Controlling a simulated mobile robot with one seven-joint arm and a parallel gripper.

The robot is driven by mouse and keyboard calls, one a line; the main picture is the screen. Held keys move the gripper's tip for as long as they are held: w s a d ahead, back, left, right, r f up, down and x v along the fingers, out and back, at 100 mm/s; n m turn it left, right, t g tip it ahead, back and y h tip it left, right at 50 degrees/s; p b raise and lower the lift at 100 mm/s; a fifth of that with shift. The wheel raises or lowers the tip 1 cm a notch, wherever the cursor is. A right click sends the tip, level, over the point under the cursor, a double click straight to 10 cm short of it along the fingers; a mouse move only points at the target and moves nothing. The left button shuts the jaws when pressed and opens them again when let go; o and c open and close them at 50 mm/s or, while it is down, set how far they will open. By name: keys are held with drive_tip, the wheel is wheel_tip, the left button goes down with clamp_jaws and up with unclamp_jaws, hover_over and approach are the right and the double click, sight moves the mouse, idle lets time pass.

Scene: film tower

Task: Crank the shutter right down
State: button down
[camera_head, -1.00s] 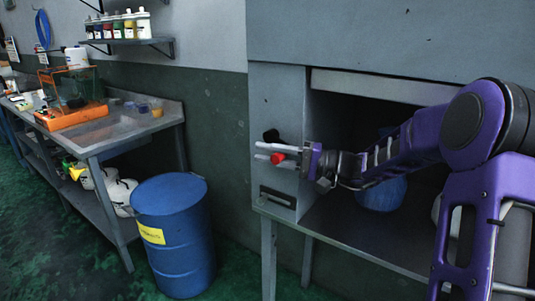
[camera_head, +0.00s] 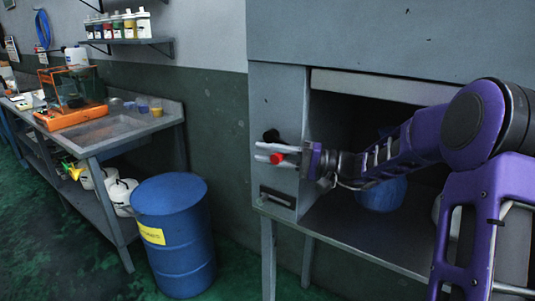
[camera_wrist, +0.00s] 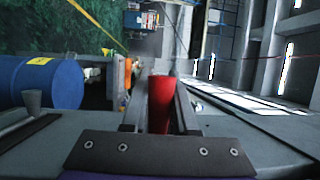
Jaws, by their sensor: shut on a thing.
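The shutter (camera_head: 380,87) shows as a pale strip along the top of the booth's opening, and the opening below it is open and dark. A red crank handle (camera_head: 277,158) sits on the booth's front, left of the opening. My gripper (camera_head: 268,152) is shut on this handle, with its fingers pointing left. In the wrist view the red handle (camera_wrist: 160,103) stands between the two grey fingers. The rest of the crank is mostly hidden behind my fingers. A black knob (camera_head: 271,135) is just above them.
The grey booth (camera_head: 277,100) has a work surface (camera_head: 365,237) inside, with a blue rounded thing (camera_head: 382,194) behind my arm. A blue drum (camera_head: 174,240) stands left of the booth. A metal bench (camera_head: 110,132) is further left. Green floor is free in front.

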drive_tip(key=r+h+p, duration=0.1)
drive_tip(key=h+p, duration=0.1)
drive_tip(key=p, duration=0.1)
drive_tip(key=m+h+p, duration=0.1)
drive_tip(key=h+p, duration=0.1)
drive_tip(key=p, duration=0.1)
drive_tip(key=shift+d+r+m+g, duration=0.1)
drive_tip(key=shift+r+m+g, duration=0.2)
drive_tip(key=shift+r+g, duration=0.1)
drive_tip(key=shift+r, duration=0.2)
idle(0.3)
idle(0.4)
drive_tip(key=c, duration=0.7)
unclamp_jaws()
drive_tip(key=shift+f, duration=0.2)
drive_tip(key=shift+f, duration=0.25)
